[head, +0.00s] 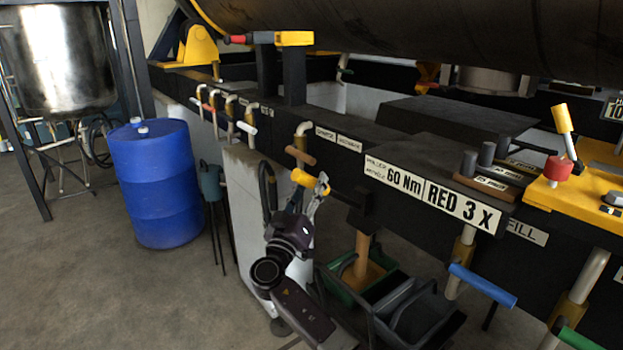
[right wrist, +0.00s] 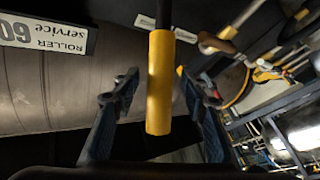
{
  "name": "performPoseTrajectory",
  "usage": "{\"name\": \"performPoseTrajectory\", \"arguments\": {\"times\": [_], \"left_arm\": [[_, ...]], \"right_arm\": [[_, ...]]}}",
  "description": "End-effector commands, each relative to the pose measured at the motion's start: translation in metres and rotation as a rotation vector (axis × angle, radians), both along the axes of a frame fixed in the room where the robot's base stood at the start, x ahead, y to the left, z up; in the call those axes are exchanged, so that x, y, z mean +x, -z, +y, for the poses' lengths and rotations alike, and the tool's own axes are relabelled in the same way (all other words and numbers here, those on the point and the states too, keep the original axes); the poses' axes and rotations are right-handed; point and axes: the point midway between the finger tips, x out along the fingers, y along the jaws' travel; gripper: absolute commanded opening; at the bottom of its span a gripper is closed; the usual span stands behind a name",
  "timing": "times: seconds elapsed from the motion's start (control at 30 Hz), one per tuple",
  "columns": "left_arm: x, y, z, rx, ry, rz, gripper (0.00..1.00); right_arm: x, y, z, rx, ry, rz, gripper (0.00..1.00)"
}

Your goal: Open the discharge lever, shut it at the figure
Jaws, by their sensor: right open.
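A lever with a yellow grip (head: 305,178) is beside my right gripper (head: 310,188), below the front of the long black beam. I cannot read whether it is the discharge lever. In the right wrist view, the yellow grip (right wrist: 160,85) stands between the two fingers of my right gripper (right wrist: 156,74), with gaps on both sides. The gripper is open and holds nothing. A sign reading "60 Nm" (head: 403,181) and "RED 3 X" (head: 460,207) is on the beam to the right. No readout figure is legible. My left gripper is out of view.
A brown-handled lever (head: 300,156) is just above the gripper. A blue-handled lever (head: 482,285) and a green-handled one (head: 577,338) are at the right. Crates (head: 420,322) stand on the floor below. A blue drum (head: 152,185) stands left, with open floor before it.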

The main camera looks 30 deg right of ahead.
Motion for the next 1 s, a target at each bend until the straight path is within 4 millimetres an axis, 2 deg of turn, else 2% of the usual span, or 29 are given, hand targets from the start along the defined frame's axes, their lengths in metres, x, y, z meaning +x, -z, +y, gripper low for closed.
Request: {"name": "performPoseTrajectory", "arguments": {"times": [0.13,0.4,0.77,1.0], "left_arm": [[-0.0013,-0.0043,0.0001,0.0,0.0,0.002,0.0],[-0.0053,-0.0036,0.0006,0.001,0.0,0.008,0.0],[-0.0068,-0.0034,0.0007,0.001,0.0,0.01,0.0],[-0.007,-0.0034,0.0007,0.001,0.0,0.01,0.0]], "right_arm": [[0.0064,-0.0039,-0.0086,0.001,0.0,0.001,0.4],[0.0075,-0.0033,-0.0099,0.001,-0.001,0.001,0.4],[0.0074,-0.0031,-0.0095,0.001,-0.001,0.001,0.02],[0.0073,-0.0031,-0.0095,0.001,-0.001,0.001,0.0]]}}
